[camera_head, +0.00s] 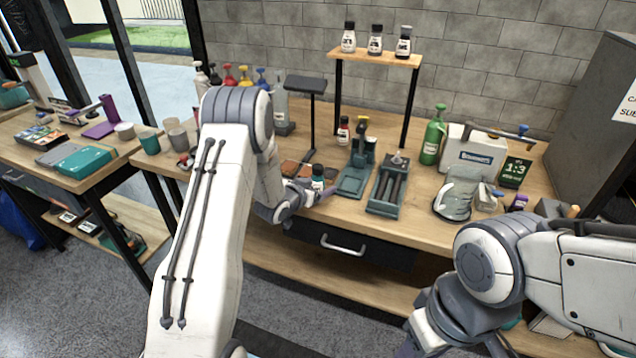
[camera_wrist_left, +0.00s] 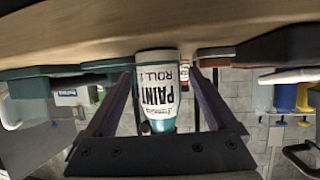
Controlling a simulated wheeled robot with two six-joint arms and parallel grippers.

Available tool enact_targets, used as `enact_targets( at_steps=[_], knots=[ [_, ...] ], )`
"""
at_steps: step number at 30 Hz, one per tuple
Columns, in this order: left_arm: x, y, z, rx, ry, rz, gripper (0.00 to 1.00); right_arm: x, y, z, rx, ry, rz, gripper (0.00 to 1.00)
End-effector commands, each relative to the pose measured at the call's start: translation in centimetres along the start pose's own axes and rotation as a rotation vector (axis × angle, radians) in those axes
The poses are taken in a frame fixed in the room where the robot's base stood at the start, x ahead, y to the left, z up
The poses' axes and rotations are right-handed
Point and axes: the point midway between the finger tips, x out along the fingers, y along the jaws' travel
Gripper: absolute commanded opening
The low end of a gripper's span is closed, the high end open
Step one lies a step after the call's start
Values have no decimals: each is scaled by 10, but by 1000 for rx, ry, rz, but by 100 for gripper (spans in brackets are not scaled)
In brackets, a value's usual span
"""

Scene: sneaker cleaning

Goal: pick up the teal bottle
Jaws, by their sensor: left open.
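The teal bottle (camera_head: 317,178) with a white label stands near the front edge of the wooden workbench. In the left wrist view, which is upside down, the bottle (camera_wrist_left: 156,92) shows its "PAINT" label large between my fingers. My left gripper (camera_head: 322,188) is open at the bottle, low over the bench front. In the left wrist view, the left gripper (camera_wrist_left: 162,78) has one finger on each side of the bottle, with a small gap visible. My right arm is at the lower right; its fingers are not visible.
A green tool stand (camera_head: 354,180) and a grey-green tray (camera_head: 387,190) sit just right of the bottle. A black post stand (camera_head: 311,110) is behind it. A green spray bottle (camera_head: 432,140) and a sneaker (camera_head: 457,195) are farther right. A drawer handle (camera_head: 343,246) projects below the bench edge.

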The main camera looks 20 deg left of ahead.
Motion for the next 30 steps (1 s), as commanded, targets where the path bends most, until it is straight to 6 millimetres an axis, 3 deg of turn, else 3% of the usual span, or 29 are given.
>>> enact_targets(
  at_steps=[5,12,23,30],
  knots=[
    [0,0,0,-1,-1,0,90,0,0,0,0,0,0,50],
    [0,0,0,-1,-1,0,0,0,0,0,0,0,0,50],
    [-2,0,-5,0,1,-1,0,1,0,0,0,0,0,50],
    [-13,0,-33,2,5,-1,0,5,0,0,0,0,0,50]
  ],
)
